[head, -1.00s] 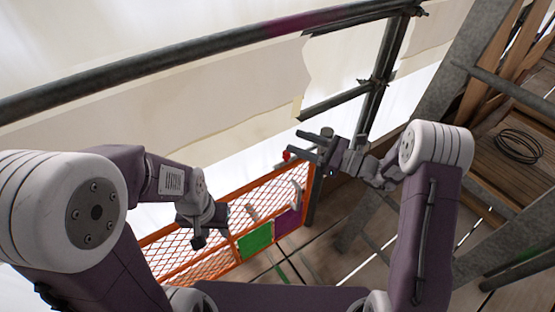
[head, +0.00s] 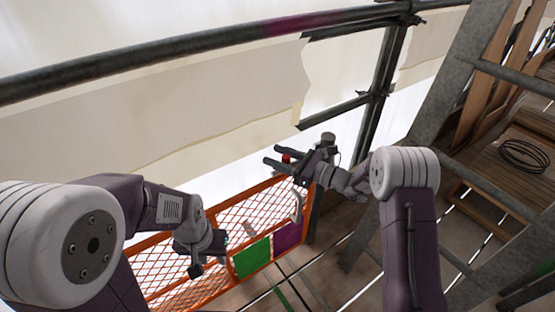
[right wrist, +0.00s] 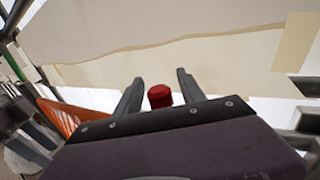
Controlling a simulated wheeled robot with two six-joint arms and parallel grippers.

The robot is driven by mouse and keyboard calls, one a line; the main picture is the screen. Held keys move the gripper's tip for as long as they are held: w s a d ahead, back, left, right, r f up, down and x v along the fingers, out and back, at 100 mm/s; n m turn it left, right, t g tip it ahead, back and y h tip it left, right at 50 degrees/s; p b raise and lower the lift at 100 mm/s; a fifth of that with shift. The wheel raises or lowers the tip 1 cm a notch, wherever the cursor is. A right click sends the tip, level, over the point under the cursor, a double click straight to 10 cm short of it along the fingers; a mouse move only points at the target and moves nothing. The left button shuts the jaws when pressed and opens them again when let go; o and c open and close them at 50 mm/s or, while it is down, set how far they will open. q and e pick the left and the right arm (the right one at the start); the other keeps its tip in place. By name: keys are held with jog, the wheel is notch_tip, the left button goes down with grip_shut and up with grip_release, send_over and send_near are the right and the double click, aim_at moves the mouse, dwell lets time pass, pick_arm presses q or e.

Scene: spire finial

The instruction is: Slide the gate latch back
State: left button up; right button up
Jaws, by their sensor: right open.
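The orange mesh gate (head: 270,207) stands low in the middle of the head view, its frame's top corner just under my right gripper. A red knob (head: 286,158), seemingly the latch's handle, shows at that corner. My right gripper (head: 272,155) is open, with a finger on either side of the knob. In the right wrist view the red knob (right wrist: 159,96) sits between the two spread fingers, nearer the left one, with gaps visible. The rest of the latch is hidden behind the gripper. My left gripper (head: 206,256) hangs by the gate's left part; its jaw opening is unclear.
Green (head: 252,257) and purple (head: 287,237) panels are on the gate. A dark scaffold rail (head: 200,45) crosses above, with pale sheeting (head: 180,120) behind. A steel post (head: 385,75) stands behind the right gripper. A coiled cable (head: 525,155) lies on planks at right.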

grip_shut()
dwell(1.4)
